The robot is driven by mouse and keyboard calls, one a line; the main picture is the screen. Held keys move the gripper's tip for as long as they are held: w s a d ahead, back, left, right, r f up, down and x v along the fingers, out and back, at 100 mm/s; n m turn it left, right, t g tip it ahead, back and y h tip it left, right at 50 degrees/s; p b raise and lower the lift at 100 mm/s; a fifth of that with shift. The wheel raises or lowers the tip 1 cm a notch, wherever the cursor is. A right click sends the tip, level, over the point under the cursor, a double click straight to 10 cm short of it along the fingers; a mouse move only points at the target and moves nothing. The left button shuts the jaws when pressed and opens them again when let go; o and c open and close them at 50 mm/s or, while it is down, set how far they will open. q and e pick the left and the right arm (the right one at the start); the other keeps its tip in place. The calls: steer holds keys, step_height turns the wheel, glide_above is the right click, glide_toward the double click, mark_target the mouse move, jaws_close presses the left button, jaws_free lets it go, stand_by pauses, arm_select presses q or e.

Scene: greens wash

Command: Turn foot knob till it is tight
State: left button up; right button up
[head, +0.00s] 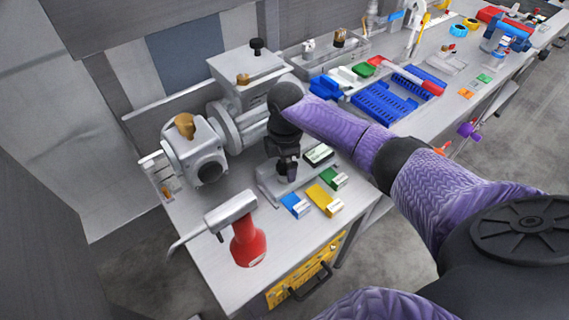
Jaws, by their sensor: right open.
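My right arm reaches in from the right in a purple sleeve. Its dark gripper (288,175) points down over a small grey metal base (268,190) on the bench. The jaws are open, but the fingertips are small and dark, and I cannot tell whether they touch anything. I cannot make out the foot knob for sure; the gripper may hide it. A grey machine (243,120) with a flanged round body stands just behind and left of the gripper. A black knob (257,45) sits on top of that machine. My left gripper is not in view.
Blue (296,205), yellow (324,200) and green (334,179) small boxes lie right of the base. A red-bodied tool (247,242) stands near the front edge. Blue trays (388,103) lie farther along the bench. Bare bench top (205,243) shows at the front left.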

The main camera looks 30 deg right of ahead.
steer(key=shift+c, duration=0.3)
steer(key=c, duration=1.2)
steer(key=shift+r+n+p, duration=0.2)
steer(key=shift+n+p, duration=0.4)
steer(key=shift+p, duration=0.1)
jaws_close()
steer(key=shift+n, duration=0.4)
steer(key=shift+f+n, duration=0.25)
steer(key=shift+n, duration=0.05)
steer(key=o, duration=1.3)
jaws_free()
steer(key=shift+c, duration=0.2)
step_height(320, 180, up, 10)
steer(key=p, duration=0.4)
